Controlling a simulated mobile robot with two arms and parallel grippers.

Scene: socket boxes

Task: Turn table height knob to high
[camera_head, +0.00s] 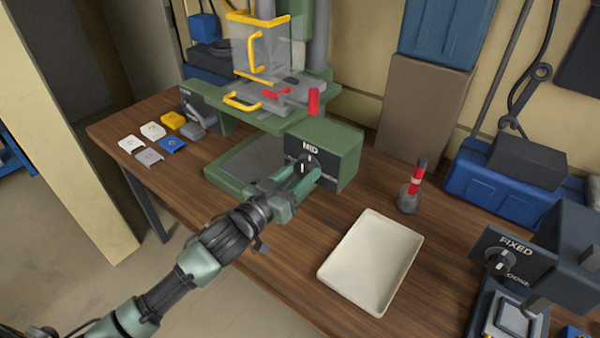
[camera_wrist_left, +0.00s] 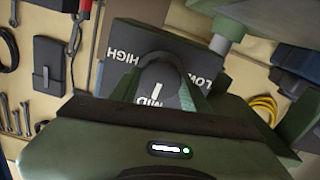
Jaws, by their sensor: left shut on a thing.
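The table height knob (camera_head: 306,161) is a dark round dial on the green control box (camera_head: 343,163) of the drill press, under the label "MID". In the left wrist view the knob (camera_wrist_left: 158,76) shows between the fingers, its white mark pointing towards "MID", with "HIGH" and "LOW" to either side. My left gripper (camera_head: 302,173) is shut on the knob, one finger on each side of it, and the fingers hide part of its rim. My right gripper is in neither view.
The drill press (camera_head: 265,90) stands behind, with yellow handles and a clear guard. A cream tray (camera_head: 372,262) lies at the right front. A "FIXED" knob unit (camera_head: 515,250) is at far right.

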